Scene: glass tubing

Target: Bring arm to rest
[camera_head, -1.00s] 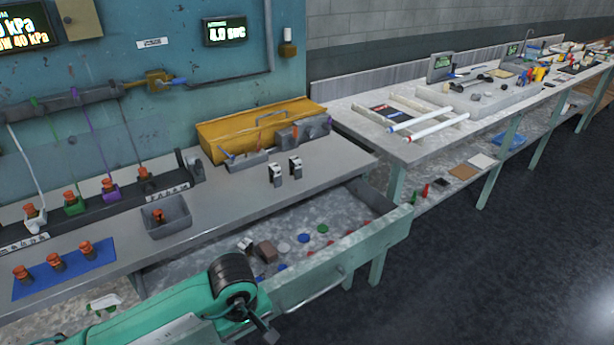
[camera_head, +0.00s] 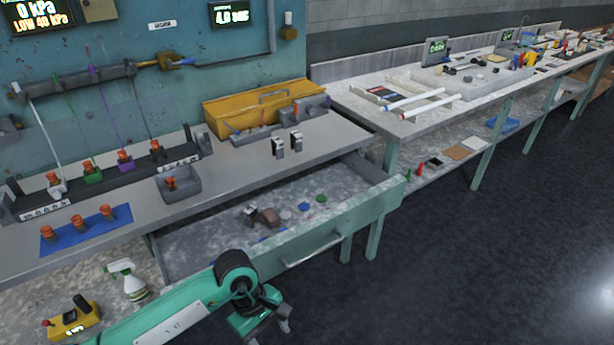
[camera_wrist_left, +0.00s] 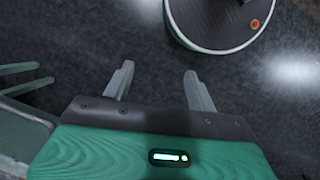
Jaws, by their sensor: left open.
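My left arm comes in from the lower left in the head view, in front of the bench. Its gripper (camera_head: 268,334) hangs below the front of the open drawer (camera_head: 325,238), clear of it. In the left wrist view the two fingers (camera_wrist_left: 157,88) are spread apart with nothing between them, over dark floor. My right gripper is in neither view.
The drawer stands pulled out and holds several small items. A spray bottle (camera_head: 127,281) and a yellow control box (camera_head: 73,319) are on the lower shelf. A yellow toolbox (camera_head: 255,110) stands on the bench (camera_head: 225,165). Dark floor (camera_head: 500,260) at the right is clear.

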